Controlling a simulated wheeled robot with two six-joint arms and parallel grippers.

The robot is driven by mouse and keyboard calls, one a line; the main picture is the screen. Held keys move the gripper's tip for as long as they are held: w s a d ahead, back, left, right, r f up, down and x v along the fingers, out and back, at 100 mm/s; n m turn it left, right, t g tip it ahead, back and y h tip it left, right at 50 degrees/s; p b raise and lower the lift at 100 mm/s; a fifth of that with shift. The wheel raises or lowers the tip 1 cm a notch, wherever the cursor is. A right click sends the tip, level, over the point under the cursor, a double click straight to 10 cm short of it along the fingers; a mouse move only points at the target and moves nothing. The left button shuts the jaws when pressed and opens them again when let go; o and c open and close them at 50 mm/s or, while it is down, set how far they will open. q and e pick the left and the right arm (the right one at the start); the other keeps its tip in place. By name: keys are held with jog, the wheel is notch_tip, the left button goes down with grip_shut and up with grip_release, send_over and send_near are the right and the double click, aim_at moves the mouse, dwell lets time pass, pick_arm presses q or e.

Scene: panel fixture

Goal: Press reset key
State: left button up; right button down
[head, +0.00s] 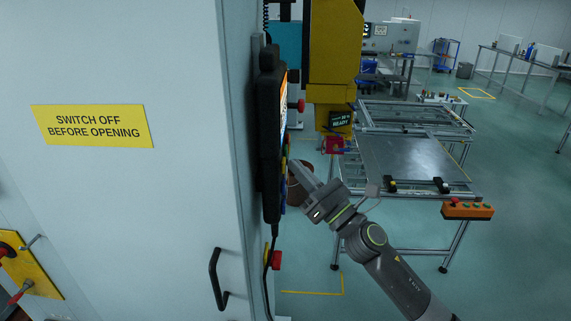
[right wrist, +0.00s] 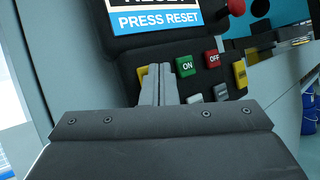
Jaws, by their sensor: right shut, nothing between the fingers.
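A black control pendant (head: 268,140) hangs on the side of the grey cabinet, seen nearly edge-on in the head view. In the right wrist view its screen (right wrist: 158,18) reads "PRESS RESET". Below the screen are a green ON key (right wrist: 186,66), a red OFF key (right wrist: 212,59), a yellow key (right wrist: 240,73) and grey keys. Another yellow key (right wrist: 142,73) is partly hidden behind my fingers. I cannot read which key is reset. My right gripper (head: 296,172) is shut and empty, its fingertips (right wrist: 158,70) in front of the keys. I cannot tell whether they touch.
The cabinet (head: 110,200) with a door handle (head: 218,280) fills the left. A red knob (right wrist: 237,7) sits beside the screen. A yellow machine column (head: 335,50) and a fixture table (head: 415,160) stand behind. Open floor lies at the right.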

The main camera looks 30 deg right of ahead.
jog(key=shift+w+a+p, duration=0.15)
jog(key=shift+a+p, duration=0.1)
jog(key=shift+p, duration=0.1)
dwell(0.6)
jog(key=shift+s+d+b, duration=0.45)
jog(key=shift+d+b, duration=0.25)
jog(key=shift+b, duration=0.4)
jog(key=s+d+b, duration=0.1)
jog(key=b, duration=0.3)
jog(key=d+b, duration=0.1)
jog(key=b, duration=0.3)
jog(key=s+d+b, duration=0.1)
jog(key=d+b, duration=0.1)
jog(key=b, duration=0.2)
jog(key=shift+s+d, duration=0.1)
jog(key=shift+s, duration=0.2)
